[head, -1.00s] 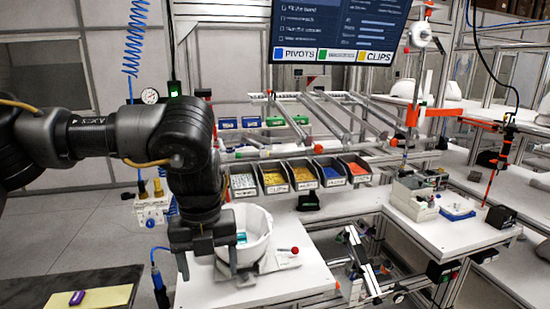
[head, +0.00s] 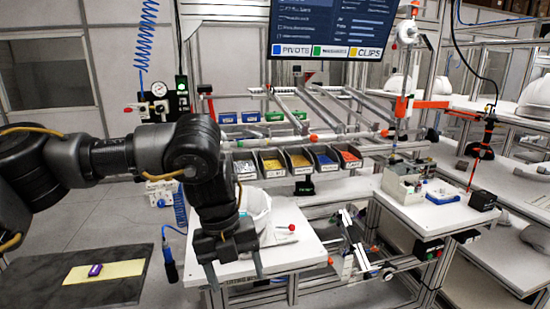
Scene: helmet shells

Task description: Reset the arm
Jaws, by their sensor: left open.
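My left arm comes in from the left in the head view. Its gripper (head: 236,272) points down, open, with its two fingers apart and nothing visible between them. It hangs over the front left part of the white workbench (head: 292,252). A white helmet shell (head: 260,212) sits on the bench behind the gripper, partly hidden by it. My right gripper is not in view.
Small bins (head: 299,160) with colored parts line the back of the bench. A dark table (head: 110,292) at lower left carries a yellow sheet (head: 122,269) and a purple item (head: 95,270). Metal rails and a clamp fixture (head: 355,245) stand right of the bench.

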